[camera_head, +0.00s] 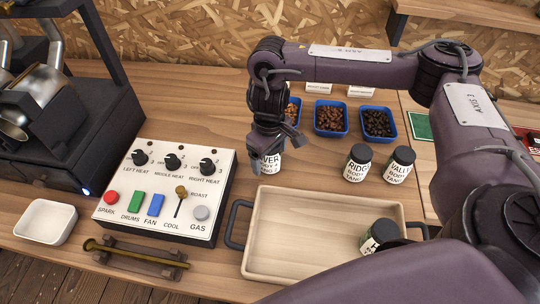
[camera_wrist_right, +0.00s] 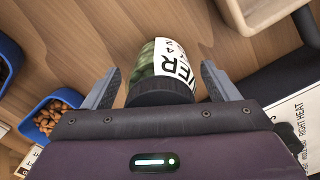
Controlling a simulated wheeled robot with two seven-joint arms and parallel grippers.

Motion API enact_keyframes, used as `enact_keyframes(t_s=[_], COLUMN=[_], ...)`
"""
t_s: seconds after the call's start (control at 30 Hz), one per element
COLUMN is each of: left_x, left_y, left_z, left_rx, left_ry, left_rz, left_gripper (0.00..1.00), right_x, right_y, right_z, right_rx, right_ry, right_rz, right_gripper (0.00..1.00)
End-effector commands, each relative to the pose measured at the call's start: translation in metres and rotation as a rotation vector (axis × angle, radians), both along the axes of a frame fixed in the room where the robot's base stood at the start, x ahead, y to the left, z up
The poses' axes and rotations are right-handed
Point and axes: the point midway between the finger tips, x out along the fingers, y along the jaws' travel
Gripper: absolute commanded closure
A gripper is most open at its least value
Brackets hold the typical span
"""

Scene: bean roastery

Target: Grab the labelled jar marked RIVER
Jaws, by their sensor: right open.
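The RIVER jar (camera_head: 271,163) stands on the table behind the tray's back left corner, partly hidden by my right gripper (camera_head: 276,152) in the head view. My right gripper (camera_wrist_right: 158,75) is open, with one finger on each side of the jar and visible gaps between. My left gripper is not in view.
Blue bean bins (camera_head: 331,131) sit behind. A control panel (camera_head: 180,156) stands left, a white dish (camera_head: 45,222) beyond it.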

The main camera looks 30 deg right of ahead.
Motion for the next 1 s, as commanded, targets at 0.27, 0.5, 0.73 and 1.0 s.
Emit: enact_keyframes(t_s=[0.27, 0.5, 0.73, 1.0], left_x=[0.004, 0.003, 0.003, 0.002], left_y=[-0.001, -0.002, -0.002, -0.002], left_z=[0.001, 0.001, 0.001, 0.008], left_rx=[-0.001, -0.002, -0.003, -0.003], left_ry=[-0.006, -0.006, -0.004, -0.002], left_rz=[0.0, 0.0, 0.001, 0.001], left_gripper=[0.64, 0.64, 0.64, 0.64], right_x=[0.0, 0.0, 0.001, 0.002], right_y=[0.0, 0.0, 0.0, 0.0], right_z=[0.001, 0.001, 0.001, 0.018], right_rx=[0.0, 0.0, 0.001, 0.001], right_ry=[-0.001, -0.001, -0.002, -0.005], right_rz=[0.0, 0.0, 0.0, 0.001], right_gripper=[0.35, 0.66, 0.73, 0.73])
